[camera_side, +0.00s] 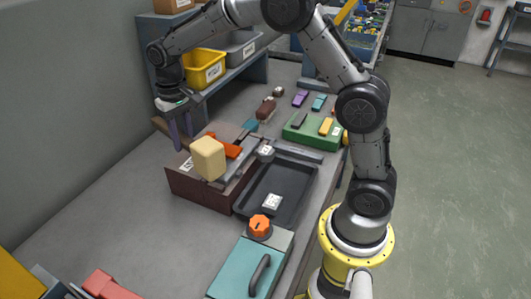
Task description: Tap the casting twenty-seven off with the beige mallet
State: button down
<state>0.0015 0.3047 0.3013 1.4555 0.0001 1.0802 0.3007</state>
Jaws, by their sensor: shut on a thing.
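The beige mallet has a block-shaped head (208,159) and a brown handle running up and left from it. My gripper (182,136) is shut on the handle, with its fingers pointing down. The head appears in front of a brown box (195,190); I cannot tell whether it touches anything. A small grey piece with a white label (265,152) is at the upper end of a dark tray (243,205). Another labelled pale piece (272,202) lies in the tray. Their numbers are too small to read, so I cannot tell which is casting twenty-seven.
An orange part (232,151) and a grey bar lie behind the mallet head. A green block (310,133) with coloured pieces is at right. A yellow bin (204,70) sits on the back shelf.

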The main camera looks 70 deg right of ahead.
jog(key=shift+r, duration=0.1)
dwell(0.3)
jog(key=shift+s+n, duration=0.15)
jog(key=shift+n, duration=1.05)
jog(key=shift+s+f+n, duration=0.2)
jog(key=shift+s+n, duration=0.1)
jog(key=shift+n, duration=0.5)
jog(key=s+n, duration=0.1)
jog(key=n, duration=0.1)
jog(key=s+n, duration=0.1)
jog(key=n, duration=0.1)
jog(key=s+n, duration=0.1)
jog(key=n, duration=0.1)
jog(key=shift+s+d+r+n, duration=0.2)
jog(key=shift+s+r+n, duration=0.1)
jog(key=shift+s+r, duration=0.1)
jog(key=s+d+r+n, duration=0.2)
jog(key=s+r+n, duration=0.2)
jog(key=s+n, duration=0.25)
jog(key=s+d+r+n, duration=0.1)
jog(key=s+r+n, duration=0.35)
jog(key=s, duration=0.25)
notch_tip(320, 180, down, 7)
jog(key=shift+d+r, duration=0.2)
jog(key=shift+d, duration=0.05)
jog(key=shift+s, duration=0.1)
